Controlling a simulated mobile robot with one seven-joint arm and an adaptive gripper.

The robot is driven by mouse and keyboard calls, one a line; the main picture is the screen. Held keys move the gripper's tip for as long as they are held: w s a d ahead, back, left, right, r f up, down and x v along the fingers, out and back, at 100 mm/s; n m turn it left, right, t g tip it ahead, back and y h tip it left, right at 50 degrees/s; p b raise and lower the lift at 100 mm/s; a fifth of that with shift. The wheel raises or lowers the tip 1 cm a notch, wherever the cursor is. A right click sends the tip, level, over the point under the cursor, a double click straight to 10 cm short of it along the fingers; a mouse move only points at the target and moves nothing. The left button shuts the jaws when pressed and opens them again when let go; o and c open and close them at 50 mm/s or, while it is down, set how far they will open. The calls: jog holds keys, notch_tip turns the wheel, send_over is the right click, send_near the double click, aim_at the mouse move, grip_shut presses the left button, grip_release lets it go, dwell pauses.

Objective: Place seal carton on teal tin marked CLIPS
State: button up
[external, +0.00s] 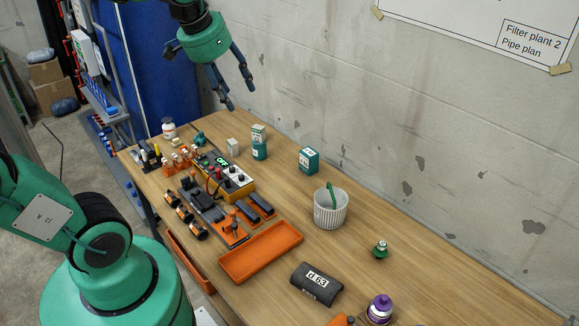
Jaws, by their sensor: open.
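My gripper (238,97) is open and empty, high above the far end of the bench, its fingers pointing down. A teal tin (259,151) stands near the wall below it. A small pale carton with a green band (259,131) appears to sit upright on top of this tin. A second teal tin (309,161) with a white label stands to the right. A small plain grey-white box (233,147) stands to the left. The lettering is too small to read, so I cannot tell which tin says CLIPS or which box is the seal carton.
A yellow meter (238,182), tool blocks and an orange tray (262,252) fill the bench's left side. A white ribbed cup (331,210) holds a green item. A black d 63 piece (316,283) and a purple-topped bottle (379,308) lie nearer. The wall borders the bench.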

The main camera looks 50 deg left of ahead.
jog(key=s+d+f+t, duration=0.1)
jog(key=s+d+f, duration=0.2)
jog(key=s, duration=0.8)
jog(key=shift+d+f+m, duration=0.15)
jog(key=shift+d+m, duration=0.25)
jog(key=shift+d, duration=0.15)
notch_tip(320, 180, down, 5)
jog(key=b, duration=0.4)
jog(key=shift+r+b, duration=0.2)
jog(key=shift+b, duration=0.1)
